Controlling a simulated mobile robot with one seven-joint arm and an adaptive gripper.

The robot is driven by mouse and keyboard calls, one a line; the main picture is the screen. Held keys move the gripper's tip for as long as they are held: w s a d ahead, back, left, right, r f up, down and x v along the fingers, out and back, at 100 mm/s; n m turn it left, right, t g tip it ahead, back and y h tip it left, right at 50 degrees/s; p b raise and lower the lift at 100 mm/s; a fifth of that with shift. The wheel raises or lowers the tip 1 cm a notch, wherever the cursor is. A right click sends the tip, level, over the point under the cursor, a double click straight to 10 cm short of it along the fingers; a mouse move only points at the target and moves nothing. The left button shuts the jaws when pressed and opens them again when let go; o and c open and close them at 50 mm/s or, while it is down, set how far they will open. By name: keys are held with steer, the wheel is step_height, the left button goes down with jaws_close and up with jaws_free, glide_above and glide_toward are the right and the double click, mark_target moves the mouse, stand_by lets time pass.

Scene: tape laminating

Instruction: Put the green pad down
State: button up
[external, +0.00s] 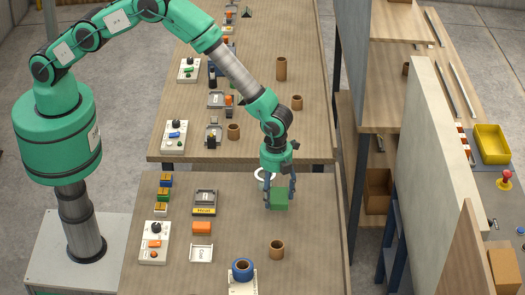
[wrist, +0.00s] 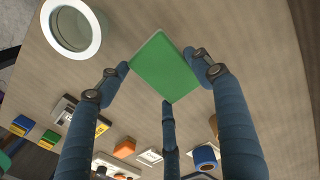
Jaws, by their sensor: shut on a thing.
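The green pad (external: 279,199) is a square green block in my gripper, over the right part of the near table. It also shows in the wrist view (wrist: 165,68), upper middle, with its flat face toward the camera. My gripper (external: 280,197) points down and is shut on the pad. In the wrist view the blue fingers of my gripper (wrist: 162,75) touch the pad's left, right and lower corners. Whether the pad's underside touches the table is hard to tell.
A brown cup (external: 277,251) and a blue tape roll (external: 242,268) stand in front. The "Heat" unit (external: 205,201), orange block (external: 202,228) and "Cool" tray (external: 201,254) are left. Bare table (external: 315,225) lies to the right.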

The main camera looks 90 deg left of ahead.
mark_target(279, 196)
steer(key=shift+w+d, duration=0.2)
steer(key=shift+w, duration=0.5)
steer(key=shift+f, duration=0.1)
steer(key=shift+f, duration=1.7)
steer(key=shift+f, duration=0.2)
steer(key=o, duration=1.1)
steer(key=shift+r, duration=0.25)
steer(key=shift+r, duration=6)
